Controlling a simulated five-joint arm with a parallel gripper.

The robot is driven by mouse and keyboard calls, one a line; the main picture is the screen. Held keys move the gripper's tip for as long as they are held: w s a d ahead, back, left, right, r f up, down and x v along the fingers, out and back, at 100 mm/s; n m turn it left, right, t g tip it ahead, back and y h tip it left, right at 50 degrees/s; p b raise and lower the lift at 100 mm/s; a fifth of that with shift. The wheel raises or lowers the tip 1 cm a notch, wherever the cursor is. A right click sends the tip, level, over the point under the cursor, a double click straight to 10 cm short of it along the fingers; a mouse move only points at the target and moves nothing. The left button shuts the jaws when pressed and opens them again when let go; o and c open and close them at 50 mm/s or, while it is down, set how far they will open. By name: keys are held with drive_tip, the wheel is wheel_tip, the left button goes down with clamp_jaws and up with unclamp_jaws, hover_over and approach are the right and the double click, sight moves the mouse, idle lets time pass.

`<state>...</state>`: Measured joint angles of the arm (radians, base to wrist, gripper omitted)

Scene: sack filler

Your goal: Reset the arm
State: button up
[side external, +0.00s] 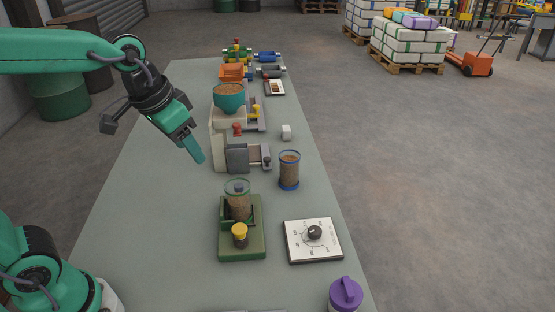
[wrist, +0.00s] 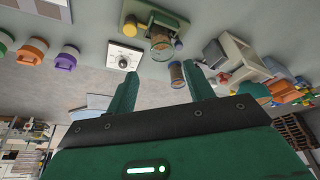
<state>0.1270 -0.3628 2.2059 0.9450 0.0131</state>
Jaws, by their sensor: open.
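My green arm reaches in from the left in the side external view. My gripper (side external: 197,156) points down and to the right, in the air above the table (side external: 150,205). In the wrist view its two green fingers (wrist: 161,88) stand apart with nothing between them, so it is open and empty. It is apart from the devices on the table. The nearest is the sack filler-like device with a grey block (side external: 237,158), to the right of the fingertips.
A clear brown-filled jar (side external: 289,170), a green grinder-like device (side external: 241,240), a white dial panel (side external: 313,241) and a purple-lidded container (side external: 345,295) stand nearer the front. A teal bowl (side external: 229,100) stands farther back. The table's left side is clear.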

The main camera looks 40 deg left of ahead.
drive_tip(key=s+a+f+n+t, duration=0.1)
drive_tip(key=s+a, duration=0.3)
drive_tip(key=s, duration=0.4)
drive_tip(key=shift+s+f+n+t, duration=0.25)
drive_tip(key=shift+f+n+t, duration=0.05)
drive_tip(key=shift+f, duration=0.05)
idle(0.7)
